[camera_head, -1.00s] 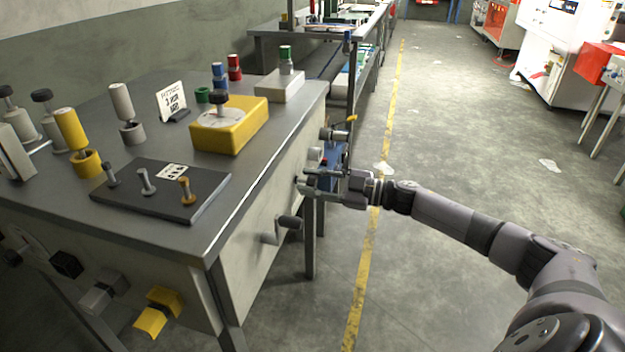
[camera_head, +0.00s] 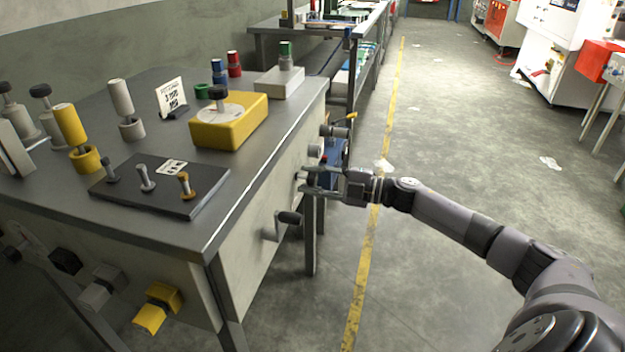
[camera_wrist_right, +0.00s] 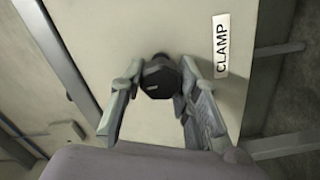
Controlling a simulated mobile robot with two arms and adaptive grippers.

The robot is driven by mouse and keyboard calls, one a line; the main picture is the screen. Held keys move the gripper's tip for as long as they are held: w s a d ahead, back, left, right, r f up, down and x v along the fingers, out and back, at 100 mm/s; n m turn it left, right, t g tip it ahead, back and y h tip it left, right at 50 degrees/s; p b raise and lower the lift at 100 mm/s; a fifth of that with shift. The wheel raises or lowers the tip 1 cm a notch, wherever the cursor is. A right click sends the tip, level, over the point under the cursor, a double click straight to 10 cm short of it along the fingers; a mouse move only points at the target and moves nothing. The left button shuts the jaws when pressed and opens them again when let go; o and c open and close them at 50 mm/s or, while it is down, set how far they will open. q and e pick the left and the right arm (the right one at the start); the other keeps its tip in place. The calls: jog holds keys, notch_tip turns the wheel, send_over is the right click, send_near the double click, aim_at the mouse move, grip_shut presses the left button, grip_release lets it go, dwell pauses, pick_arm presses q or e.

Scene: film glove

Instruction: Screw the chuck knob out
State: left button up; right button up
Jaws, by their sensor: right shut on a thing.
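My right gripper (camera_head: 304,180) is at the side panel of the grey workbench (camera_head: 262,215). In the right wrist view its two fingers (camera_wrist_right: 160,78) are shut on a dark, many-sided knob (camera_wrist_right: 159,80), one finger on each side. The knob sits against the pale panel. A white label reading CLAMP (camera_wrist_right: 221,46) is to its right. No label reading chuck is legible, so I cannot tell from lettering whether this is the chuck knob. In the head view the fingers largely hide the held knob. My left gripper is not in view.
A crank handle (camera_head: 288,218) sticks out of the panel just below the gripper. A grey cylindrical knob (camera_head: 335,131) sticks out above it. A yellow box (camera_head: 228,124) and a dark plate with pegs (camera_head: 160,187) are on the bench top.

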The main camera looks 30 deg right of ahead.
dwell(0.3)
jog(key=o, duration=1.2)
jog(key=v, duration=1.2)
jog(key=shift+a, duration=0.1)
